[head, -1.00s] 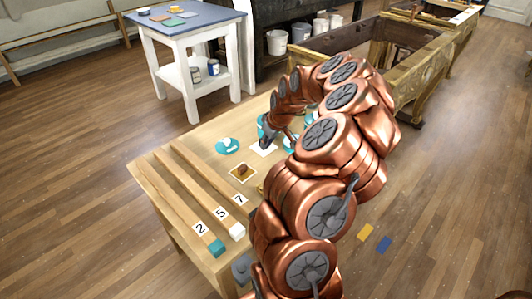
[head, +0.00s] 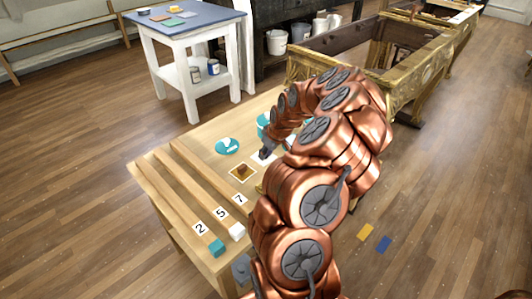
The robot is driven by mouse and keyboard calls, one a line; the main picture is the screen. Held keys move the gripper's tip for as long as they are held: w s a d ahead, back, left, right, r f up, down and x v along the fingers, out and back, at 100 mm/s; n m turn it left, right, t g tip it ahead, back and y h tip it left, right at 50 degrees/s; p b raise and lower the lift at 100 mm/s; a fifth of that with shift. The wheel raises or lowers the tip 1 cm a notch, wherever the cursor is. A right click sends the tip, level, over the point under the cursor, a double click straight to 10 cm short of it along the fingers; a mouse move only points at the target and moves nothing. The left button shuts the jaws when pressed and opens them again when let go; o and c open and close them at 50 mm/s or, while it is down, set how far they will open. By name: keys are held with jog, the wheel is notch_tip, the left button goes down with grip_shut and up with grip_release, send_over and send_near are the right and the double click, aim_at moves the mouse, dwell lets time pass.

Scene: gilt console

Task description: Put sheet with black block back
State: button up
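My gripper (head: 265,154) points down over the wooden table, close above or at a white sheet (head: 256,158) that it partly covers. Its fingers are small and dark, and I cannot tell whether they are open or shut. I cannot make out a black block; one may be hidden by the gripper or arm. A brown block (head: 243,169) sits on a gold-edged sheet (head: 235,175) just to the left and nearer the front.
The wooden table (head: 200,150) has raised strips and labels 2, 5 and 7. A teal block (head: 217,248) and a white block (head: 236,232) lie at the strip ends. A teal dish (head: 227,146) stands left of the gripper. A gilt console frame (head: 420,85) stands behind.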

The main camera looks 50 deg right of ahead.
jog(key=shift+o, duration=1)
jog(key=shift+r, duration=0.15)
jog(key=shift+r, duration=0.15)
jog(key=v, duration=1.1)
jog(key=s+a+r+n+g+y, duration=0.1)
jog(key=s+a+r, duration=0.15)
jog(key=a, duration=1.05)
jog(key=s+a+r+n+g, duration=0.15)
jog(key=a+r, duration=0.25)
jog(key=a, duration=0.8)
jog(key=s+a+g, duration=0.1)
jog(key=s+a, duration=0.3)
jog(key=s, duration=0.3)
jog(key=s+a+f+m+g, duration=0.1)
jog(key=s+a+g, duration=0.1)
jog(key=s+a, duration=0.2)
jog(key=s+a+m+g+h, duration=0.1)
jog(key=s+a, duration=0.3)
jog(key=s, duration=0.6)
jog(key=shift+s+a+f+g+b, duration=0.15)
jog(key=shift+s+a+g+b, duration=0.15)
jog(key=shift+s+g, duration=0.05)
